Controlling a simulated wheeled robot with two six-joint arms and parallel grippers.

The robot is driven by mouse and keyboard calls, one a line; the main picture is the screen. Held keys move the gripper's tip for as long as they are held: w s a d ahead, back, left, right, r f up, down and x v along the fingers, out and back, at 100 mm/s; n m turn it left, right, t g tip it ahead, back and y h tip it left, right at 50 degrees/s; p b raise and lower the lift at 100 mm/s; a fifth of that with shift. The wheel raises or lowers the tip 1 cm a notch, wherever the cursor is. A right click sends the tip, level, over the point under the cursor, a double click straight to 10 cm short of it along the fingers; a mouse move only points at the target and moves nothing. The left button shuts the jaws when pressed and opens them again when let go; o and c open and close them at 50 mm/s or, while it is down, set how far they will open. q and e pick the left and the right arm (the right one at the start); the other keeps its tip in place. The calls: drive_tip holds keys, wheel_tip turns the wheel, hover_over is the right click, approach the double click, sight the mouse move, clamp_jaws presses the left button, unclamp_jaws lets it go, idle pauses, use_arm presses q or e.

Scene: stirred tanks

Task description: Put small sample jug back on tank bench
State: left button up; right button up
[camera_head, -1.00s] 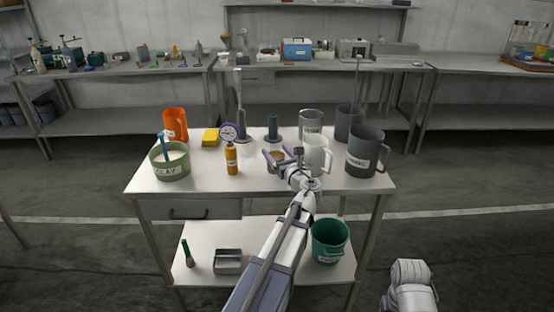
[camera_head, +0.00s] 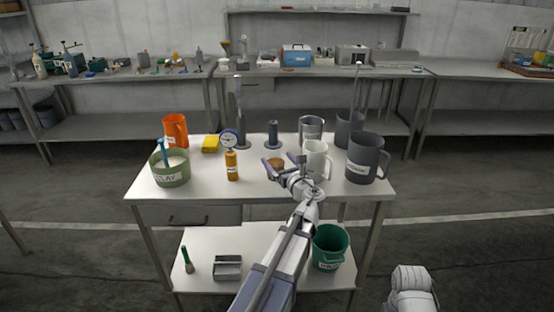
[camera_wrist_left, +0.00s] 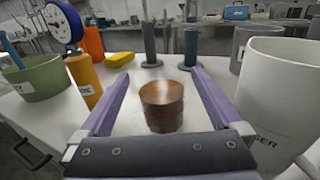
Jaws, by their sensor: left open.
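A small brown, copper-toned round vessel (camera_head: 276,163) stands on the tank bench (camera_head: 210,185); it also shows in the left wrist view (camera_wrist_left: 162,105). I see no handle or label on it, so I cannot tell for sure that it is the sample jug. My left gripper (camera_head: 283,169) is open, its two purple fingers reaching along both sides of the brown vessel with gaps. In the left wrist view the fingers (camera_wrist_left: 161,74) extend past it, and nothing is gripped. My right gripper is out of view.
A white jug (camera_head: 317,160) stands close right of my left gripper, with large grey jugs (camera_head: 364,155) beyond. The front-middle benchtop is clear.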

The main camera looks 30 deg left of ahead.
use_arm(q)
drive_tip(key=v, duration=1)
drive_tip(key=shift+s+d, duration=0.2)
drive_tip(key=shift+d, duration=0.05)
drive_tip(key=shift+f, duration=0.1)
drive_tip(key=s+d+f+n+g+h, duration=0.3)
drive_tip(key=s+d+f+n, duration=0.15)
drive_tip(key=f+n, duration=0.25)
drive_tip(key=s+d+f+n+g+h, duration=0.35)
drive_tip(key=d+f+n, duration=0.25)
drive_tip(key=f, duration=0.2)
drive_tip(key=s+d+f+n+g+h, duration=0.2)
drive_tip(key=s+d+f+n+h, duration=0.1)
drive_tip(key=s+d, duration=0.3)
drive_tip(key=s+d+f+n+g+h, duration=0.2)
drive_tip(key=s+d+f+n+h, duration=0.1)
drive_tip(key=d, duration=0.7)
drive_tip(key=s+n+h, duration=0.1)
drive_tip(key=s+n, duration=0.1)
drive_tip(key=s, duration=0.1)
drive_tip(key=shift+s+f, duration=0.2)
drive_tip(key=shift+f, duration=0.15)
drive_tip(key=shift+d+r, duration=0.1)
